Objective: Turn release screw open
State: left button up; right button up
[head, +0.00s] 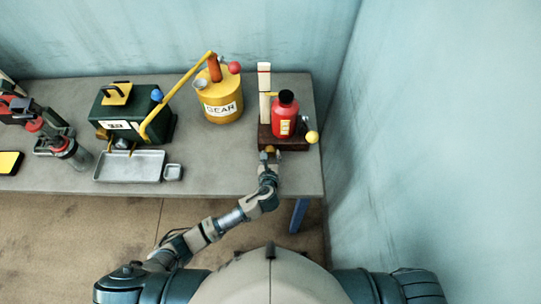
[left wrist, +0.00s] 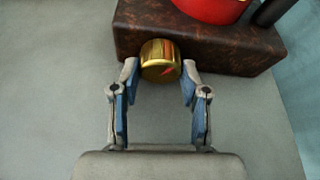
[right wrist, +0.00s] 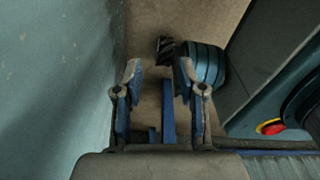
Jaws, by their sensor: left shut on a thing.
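The release screw is a short brass knob (left wrist: 160,60) on the front face of a dark brown base block (left wrist: 205,45). In the head view the base block (head: 298,146) stands near the table's right end and carries a red bottle (head: 284,118) with a black cap. My left gripper (left wrist: 160,70) is shut on the brass knob, with one fingertip on each side of it; it also shows in the head view (head: 269,155) at the block's front. My right gripper (right wrist: 158,72) is open and empty, low beside the wall and off the table.
A yellow gear oil can (head: 219,95), a dark green box (head: 132,118) with a yellow lever, a grey tray (head: 130,166) and a small dish (head: 173,172) stand left of the block. A yellow ball (head: 312,137) sticks out at the block's right. The wall is close on the right.

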pick_arm(q)
jog(key=m+p, duration=0.1)
jog(key=p, duration=0.2)
jog(key=shift+r+y, duration=0.4)
jog(key=m+y+p, duration=0.1)
jog(key=p, duration=0.3)
jog(key=shift+d+f+m, duration=0.1)
jog(key=shift+m, duration=0.3)
jog(key=shift+f+m+y+p, duration=0.2)
jog(key=shift+m+y+p, duration=0.1)
jog(key=shift+p, duration=0.3)
jog(key=shift+f, duration=0.15)
pick_arm(e)
notch_tip(320, 180, up, 8)
jog(key=shift+s+d+r, duration=0.2)
jog(key=shift+s+d, duration=0.05)
jog(key=shift+s, duration=0.2)
pick_arm(q)
jog(key=o, duration=1.1)
jog(key=shift+o, duration=0.2)
pick_arm(e)
jog(key=shift+w, duration=0.1)
